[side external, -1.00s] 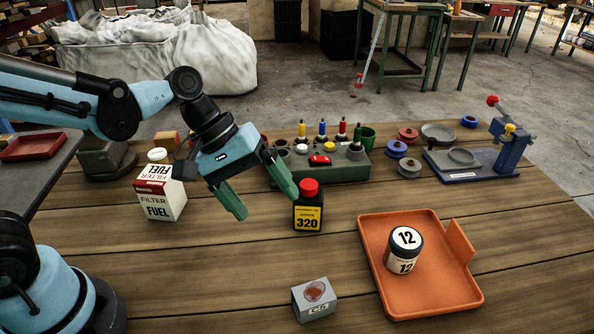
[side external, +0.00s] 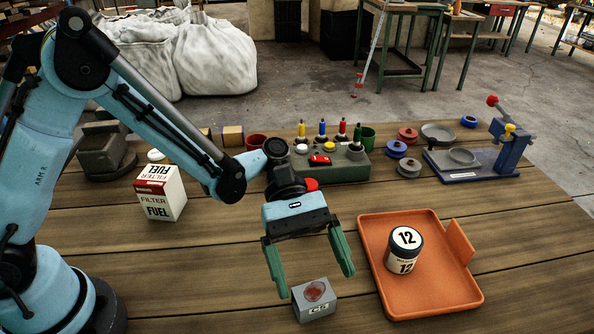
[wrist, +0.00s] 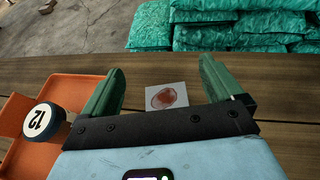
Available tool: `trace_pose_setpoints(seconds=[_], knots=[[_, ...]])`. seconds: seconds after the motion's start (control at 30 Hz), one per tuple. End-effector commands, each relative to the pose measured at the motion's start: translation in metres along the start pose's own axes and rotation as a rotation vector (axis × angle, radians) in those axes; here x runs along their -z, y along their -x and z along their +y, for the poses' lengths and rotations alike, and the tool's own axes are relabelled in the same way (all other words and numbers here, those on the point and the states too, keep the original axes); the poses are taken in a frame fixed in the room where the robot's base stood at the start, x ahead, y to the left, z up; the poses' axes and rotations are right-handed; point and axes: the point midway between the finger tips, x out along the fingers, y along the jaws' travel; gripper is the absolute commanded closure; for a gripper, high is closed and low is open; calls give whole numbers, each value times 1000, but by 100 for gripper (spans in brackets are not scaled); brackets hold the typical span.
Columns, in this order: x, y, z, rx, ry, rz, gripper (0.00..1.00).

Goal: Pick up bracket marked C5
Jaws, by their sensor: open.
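The bracket marked C5 (side external: 315,302) is a small grey block with a reddish-brown round patch on top and a C5 label on its front face. It sits on the wooden table near the front edge. My gripper (side external: 314,284) is open, with its green fingers pointing down, above and around the block in the side view. In the wrist view the block (wrist: 167,97) shows between the two open fingers (wrist: 165,88), apart from both. I cannot tell the exact height of the fingertips above the table.
An orange tray (side external: 372,255) holding a jar marked 12 (side external: 404,252) lies just right of my gripper. A FUEL filter box (side external: 160,193) stands to the left. A green-grey holder (side external: 350,172) with coloured bottles stands behind. A blue press (side external: 508,150) is at the far right.

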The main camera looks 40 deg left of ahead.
Motion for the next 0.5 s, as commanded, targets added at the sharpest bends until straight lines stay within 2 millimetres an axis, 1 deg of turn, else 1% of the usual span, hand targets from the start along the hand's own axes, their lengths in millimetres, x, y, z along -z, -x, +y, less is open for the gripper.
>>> trace_pose_setpoints(seconds=[0.1, 0.37, 0.5], knots=[[12, -5, 0, -1, -1, 1, 6], [24, -10, 0, -3, -2, 2, 6], [39, -15, 1, -3, -2, 3, 6]])
